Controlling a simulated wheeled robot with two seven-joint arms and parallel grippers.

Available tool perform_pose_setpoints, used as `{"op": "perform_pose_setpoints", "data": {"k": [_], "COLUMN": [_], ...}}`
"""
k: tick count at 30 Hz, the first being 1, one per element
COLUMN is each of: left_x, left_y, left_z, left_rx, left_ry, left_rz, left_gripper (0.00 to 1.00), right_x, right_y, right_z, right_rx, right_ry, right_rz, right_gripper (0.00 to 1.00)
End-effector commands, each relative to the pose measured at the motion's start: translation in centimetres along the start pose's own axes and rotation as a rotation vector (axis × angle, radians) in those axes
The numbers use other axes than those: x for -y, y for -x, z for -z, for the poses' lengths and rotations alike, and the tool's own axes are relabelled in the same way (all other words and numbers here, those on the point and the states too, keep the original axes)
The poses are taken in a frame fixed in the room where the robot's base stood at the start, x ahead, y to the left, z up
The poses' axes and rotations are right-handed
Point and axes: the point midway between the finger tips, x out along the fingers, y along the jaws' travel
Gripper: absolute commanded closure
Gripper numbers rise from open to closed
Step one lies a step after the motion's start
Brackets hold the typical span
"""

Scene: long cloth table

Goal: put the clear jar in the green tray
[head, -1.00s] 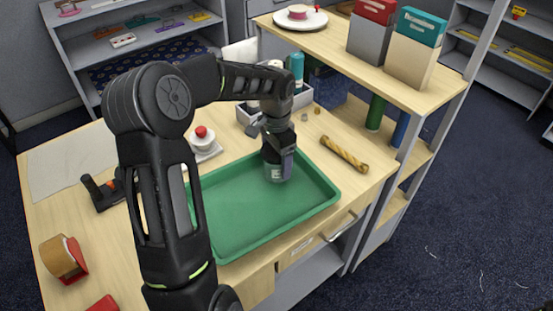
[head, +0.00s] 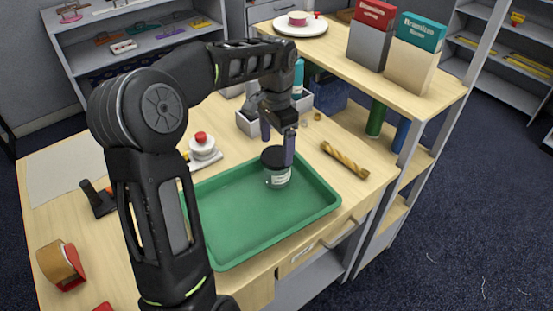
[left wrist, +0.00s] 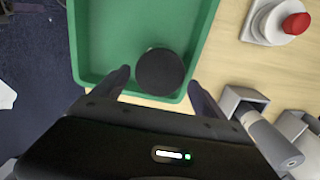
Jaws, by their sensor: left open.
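The clear jar (head: 278,178) has a dark lid and a pale label. It stands upright inside the green tray (head: 235,230), near the tray's far edge. My left gripper (head: 277,148) is open just above the jar, with its fingers at either side of the lid and raised off the body. In the left wrist view the round black lid (left wrist: 160,72) lies between and ahead of the two spread fingers (left wrist: 158,85), over the green tray floor (left wrist: 115,35). My right gripper is not in view.
A red-topped white button device (head: 202,146) stands left of the tray. A grey bin (head: 247,124) is behind the gripper. A twisted golden rod (head: 345,160) lies right of the tray. A wooden shelf (head: 440,95) rises at the right. The tray's front half is clear.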

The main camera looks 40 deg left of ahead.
Motion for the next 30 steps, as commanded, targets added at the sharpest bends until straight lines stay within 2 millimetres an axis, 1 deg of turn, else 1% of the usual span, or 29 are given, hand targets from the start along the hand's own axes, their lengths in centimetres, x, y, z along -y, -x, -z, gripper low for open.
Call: {"op": "perform_pose_setpoints", "data": {"k": [1, 3, 6, 9, 30], "left_x": [0.0, 0.0, 0.0, 0.0, -0.1], "left_y": [1.0, 2.2, 3.4, 4.0, 4.0], "left_z": [0.1, 0.1, 0.1, 0.0, 0.0], "left_rx": [-0.003, -0.002, -0.002, -0.001, 0.000], "left_ry": [0.000, 0.001, 0.001, 0.001, 0.000], "left_rz": [0.002, 0.001, 0.000, -0.001, -0.002], "left_gripper": [0.17, 0.17, 0.17, 0.17, 0.17], "right_x": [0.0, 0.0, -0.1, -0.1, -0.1], "right_y": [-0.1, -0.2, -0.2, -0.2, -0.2], "right_z": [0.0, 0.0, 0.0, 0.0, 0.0], "right_rx": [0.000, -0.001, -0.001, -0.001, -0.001], "right_ry": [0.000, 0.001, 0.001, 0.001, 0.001], "right_rz": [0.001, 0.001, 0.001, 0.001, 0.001], "right_gripper": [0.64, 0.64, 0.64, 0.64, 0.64]}}
